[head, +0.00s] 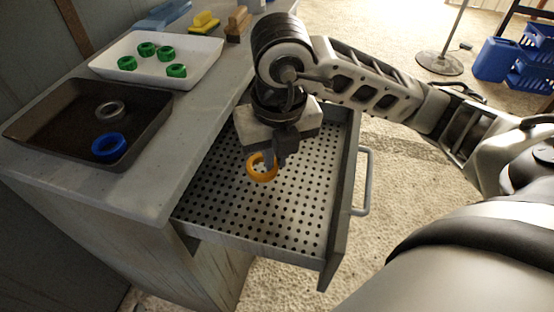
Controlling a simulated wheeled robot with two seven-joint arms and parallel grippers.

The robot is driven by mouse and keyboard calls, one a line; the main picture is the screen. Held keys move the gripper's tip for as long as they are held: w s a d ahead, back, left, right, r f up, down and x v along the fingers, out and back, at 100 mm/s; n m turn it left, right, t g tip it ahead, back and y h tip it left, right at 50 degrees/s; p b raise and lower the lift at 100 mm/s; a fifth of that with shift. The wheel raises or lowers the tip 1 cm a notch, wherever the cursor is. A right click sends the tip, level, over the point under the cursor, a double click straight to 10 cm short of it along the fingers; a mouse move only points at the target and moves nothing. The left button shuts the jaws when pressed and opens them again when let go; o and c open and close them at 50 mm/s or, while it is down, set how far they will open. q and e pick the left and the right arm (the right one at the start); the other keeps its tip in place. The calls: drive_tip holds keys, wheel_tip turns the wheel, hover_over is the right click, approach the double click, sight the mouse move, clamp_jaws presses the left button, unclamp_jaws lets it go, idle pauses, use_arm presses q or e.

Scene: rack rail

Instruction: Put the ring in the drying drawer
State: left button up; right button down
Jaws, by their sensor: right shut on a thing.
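An orange ring (262,176) hangs tilted in my right gripper (266,160), whose jaws are shut on its upper part. The gripper points down over the open drying drawer (296,222), a pulled-out drawer with a perforated metal floor and a grey handle on its right side. The ring is over the drawer floor; I cannot tell whether it touches it. No other ring shows in the drawer, though my right wrist hides part of its far end. My left gripper is not in view.
A dark tray (60,153) on the counter holds a blue ring (109,146) and a grey ring (110,109). Behind it, a white tray (206,74) holds several green rings (164,53). A yellow brush (204,23) and a wooden-backed brush (238,22) lie farther back.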

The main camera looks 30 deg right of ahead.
drive_tip(key=w+d+f, duration=0.4)
drive_tip(key=w+f, duration=0.1)
drive_tip(key=w+d+f, duration=0.2)
drive_tip(key=shift+w+d+f+b, duration=0.1)
drive_tip(key=shift+w+f+b, duration=0.1)
drive_tip(key=shift+w+b, duration=0.1)
drive_tip(key=shift+w+d+f, duration=0.15)
drive_tip(key=shift+f, duration=0.9)
drive_tip(key=shift+w+d+f, duration=0.1)
drive_tip(key=shift+w+f, duration=0.05)
drive_tip(key=shift+f, duration=0.85)
drive_tip(key=shift+f, duration=0.1)
drive_tip(key=shift+f, duration=0.15)
drive_tip(key=c, duration=1.5)
unclamp_jaws()
drive_tip(key=r, duration=0.4)
drive_tip(key=s+r, duration=0.1)
drive_tip(key=r, duration=0.7)
drive_tip(key=shift+s+a+r+p, duration=0.15)
drive_tip(key=shift+s+r+p, duration=0.05)
drive_tip(key=shift+r+p, duration=0.1)
